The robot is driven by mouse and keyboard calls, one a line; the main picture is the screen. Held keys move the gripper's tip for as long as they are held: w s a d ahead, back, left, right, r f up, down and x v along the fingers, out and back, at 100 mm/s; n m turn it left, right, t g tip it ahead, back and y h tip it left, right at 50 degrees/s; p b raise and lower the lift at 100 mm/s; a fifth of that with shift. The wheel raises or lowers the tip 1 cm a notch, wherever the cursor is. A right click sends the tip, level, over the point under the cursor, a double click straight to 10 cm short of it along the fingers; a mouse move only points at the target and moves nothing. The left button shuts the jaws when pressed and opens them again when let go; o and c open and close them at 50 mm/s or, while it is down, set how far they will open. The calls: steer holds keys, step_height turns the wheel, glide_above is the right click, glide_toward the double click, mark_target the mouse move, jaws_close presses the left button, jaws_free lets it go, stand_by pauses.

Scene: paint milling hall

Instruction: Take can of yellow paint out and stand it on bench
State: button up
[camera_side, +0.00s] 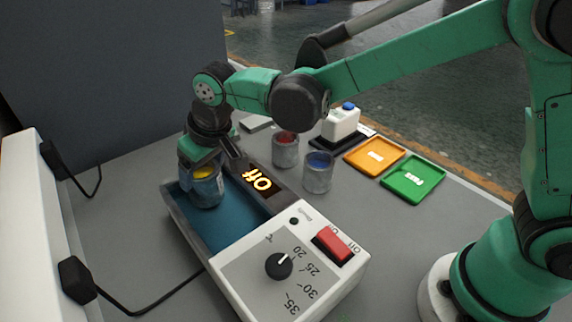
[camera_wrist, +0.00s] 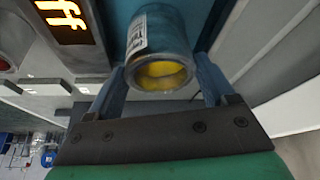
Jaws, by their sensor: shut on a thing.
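The can of yellow paint (camera_side: 207,190) is a grey-blue open can with yellow paint inside. It is at the far end of the bath's blue basin (camera_side: 215,228); I cannot tell whether its base touches the basin floor. In the wrist view the can (camera_wrist: 159,38) sits between the two fingers, with its yellow opening facing the camera and a white label on its side. My gripper (camera_side: 204,168) is shut on the can; it also shows in the wrist view (camera_wrist: 158,68). The bench (camera_side: 400,262) is grey.
The bath's display (camera_side: 257,181) reads "Off"; a dial (camera_side: 279,266) and red switch (camera_side: 333,244) are in front. A red-paint can (camera_side: 286,152) and blue-paint can (camera_side: 318,176) stand right of it.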

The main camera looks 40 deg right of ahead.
step_height(320, 180, up, 18)
steer(key=s+d+r+m+h, duration=0.1)
steer(key=s+d+m+h, duration=0.2)
steer(key=s+d+m, duration=0.65)
steer(key=s+d+f+m+g+h, duration=0.2)
steer(key=s+d+f+m, duration=0.25)
steer(key=s+d, duration=0.45)
steer(key=f, duration=1.2)
steer(key=w+d+f, duration=0.1)
steer(key=f, duration=0.6)
steer(key=shift+f, duration=0.1)
steer(key=shift+f, duration=0.1)
steer(key=o, duration=1.3)
